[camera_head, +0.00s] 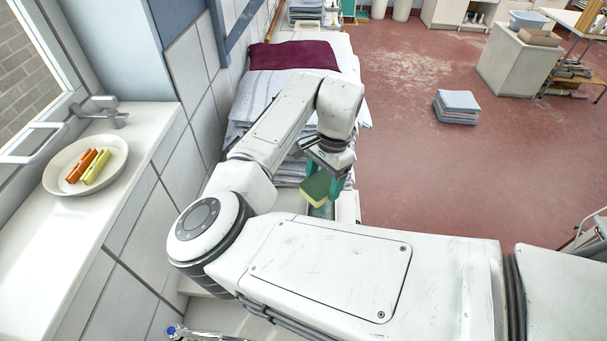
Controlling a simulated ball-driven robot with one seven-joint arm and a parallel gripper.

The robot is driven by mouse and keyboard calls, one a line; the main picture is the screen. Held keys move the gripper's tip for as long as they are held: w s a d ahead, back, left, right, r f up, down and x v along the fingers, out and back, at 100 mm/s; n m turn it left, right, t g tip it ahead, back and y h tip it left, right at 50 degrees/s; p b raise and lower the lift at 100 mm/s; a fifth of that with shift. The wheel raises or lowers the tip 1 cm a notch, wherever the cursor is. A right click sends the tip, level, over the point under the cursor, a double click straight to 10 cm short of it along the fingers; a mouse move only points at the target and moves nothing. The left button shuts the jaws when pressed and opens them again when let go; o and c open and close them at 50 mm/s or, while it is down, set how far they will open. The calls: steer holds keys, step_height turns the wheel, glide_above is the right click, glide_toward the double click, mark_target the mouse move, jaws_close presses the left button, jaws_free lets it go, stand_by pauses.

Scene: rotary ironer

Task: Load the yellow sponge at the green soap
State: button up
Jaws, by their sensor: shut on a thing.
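My gripper (325,184) reaches out beyond my arm, above the pale surface at the near end of the stacked linen. It is shut on a yellow sponge (314,189) with a darker green top face, held tilted. A teal finger shows on its right side; the other finger is mostly hidden. A green patch (322,210) shows just below the sponge. I cannot tell whether it is the green soap or whether the sponge touches it. My arm hides much of the area around it.
Folded grey-white linen (262,95) and a maroon cloth (293,56) lie beyond my arm. Red floor at right is mostly open, with a folded stack (457,106).

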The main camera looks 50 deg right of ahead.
mark_target(321, 209)
steer(key=shift+s+d+f, duration=0.1)
steer(key=shift+d+f, duration=0.05)
steer(key=shift+f, duration=0.2)
step_height(321, 209, down, 6)
steer(key=b, duration=0.5)
steer(key=shift+r+b, duration=0.25)
steer(key=shift+b, duration=0.15)
steer(key=shift+f, duration=0.6)
stand_by(2.0)
steer(key=shift+r, duration=0.15)
step_height(321, 209, up, 7)
steer(key=p, duration=0.6)
steer(key=shift+p, duration=0.35)
stand_by(0.8)
